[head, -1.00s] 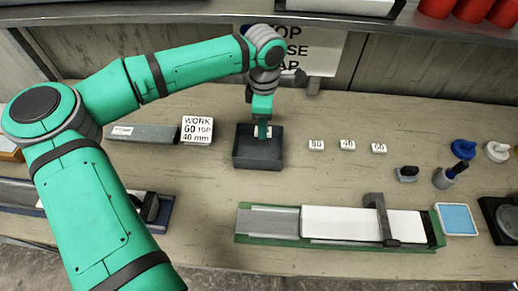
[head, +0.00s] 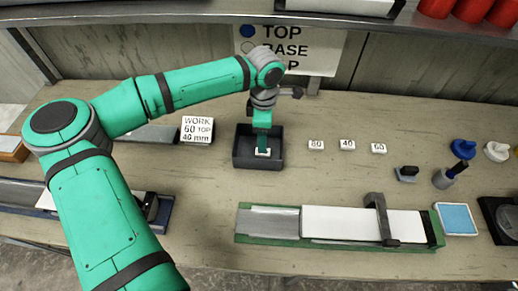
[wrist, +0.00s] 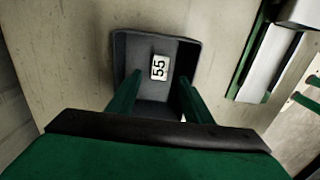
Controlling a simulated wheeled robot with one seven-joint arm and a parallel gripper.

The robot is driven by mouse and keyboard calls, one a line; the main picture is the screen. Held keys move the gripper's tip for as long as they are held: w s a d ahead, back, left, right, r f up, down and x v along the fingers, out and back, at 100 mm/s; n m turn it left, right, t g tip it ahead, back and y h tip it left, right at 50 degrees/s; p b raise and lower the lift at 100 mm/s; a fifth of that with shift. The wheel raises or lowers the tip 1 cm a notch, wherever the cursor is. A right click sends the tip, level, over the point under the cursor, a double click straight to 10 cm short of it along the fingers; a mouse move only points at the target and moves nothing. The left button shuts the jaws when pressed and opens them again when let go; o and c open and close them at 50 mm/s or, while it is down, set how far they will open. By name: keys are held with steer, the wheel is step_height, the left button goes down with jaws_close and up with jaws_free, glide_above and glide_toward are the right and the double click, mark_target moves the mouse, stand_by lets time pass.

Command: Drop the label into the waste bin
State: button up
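The label, a small white tag reading "55" (wrist: 159,67), is inside the dark grey waste bin (wrist: 125,45). In the head view the label (head: 263,152) shows low inside the bin (head: 243,162), just under my fingers. My gripper (head: 263,148) points down into the bin. In the wrist view its two green fingers (wrist: 160,76) are spread, with a gap on each side of the label. I cannot tell whether the label lies flat on the bin floor.
Three white labels (head: 347,145) lie in a row right of the bin. A "WORK 60 TOP 40 mm" card (head: 197,130) stands left of it. Blue and white caps (head: 463,149) are far right.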

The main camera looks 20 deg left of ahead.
step_height(320, 180, up, 11)
stand_by(0.8)
steer(key=shift+f, duration=0.15)
